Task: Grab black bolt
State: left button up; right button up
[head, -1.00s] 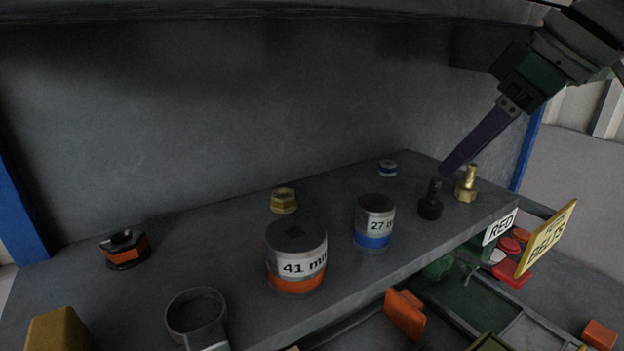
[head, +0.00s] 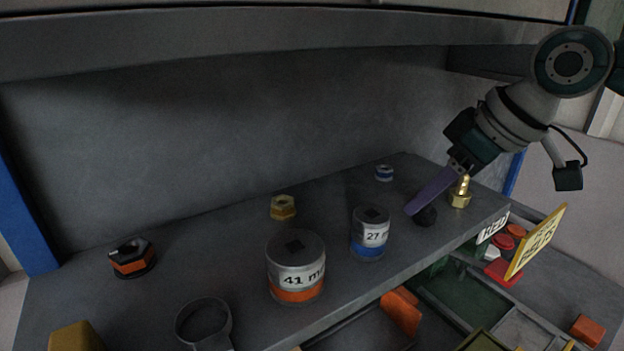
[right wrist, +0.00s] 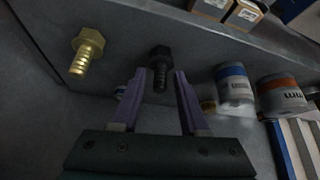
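The black bolt (head: 426,216) stands head down on the grey shelf, and my right gripper hides its upper part in the head view. In the right wrist view the black bolt (right wrist: 160,66) shows between the tips of the two purple fingers. My right gripper (head: 412,210) comes down from the upper right. In the right wrist view the right gripper (right wrist: 158,74) is open, with a finger on each side of the bolt's shank and a gap visible. My left gripper is not in view.
A brass bolt (head: 460,192) stands close beside the black one. A 27 mm socket (head: 370,233) and a 41 mm socket (head: 296,267) stand to the left. Bins and a yellow sign (head: 536,242) lie below the shelf's front edge. An upper shelf (head: 250,45) overhangs.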

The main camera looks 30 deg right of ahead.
jog(key=c, duration=0.6)
grip_shut()
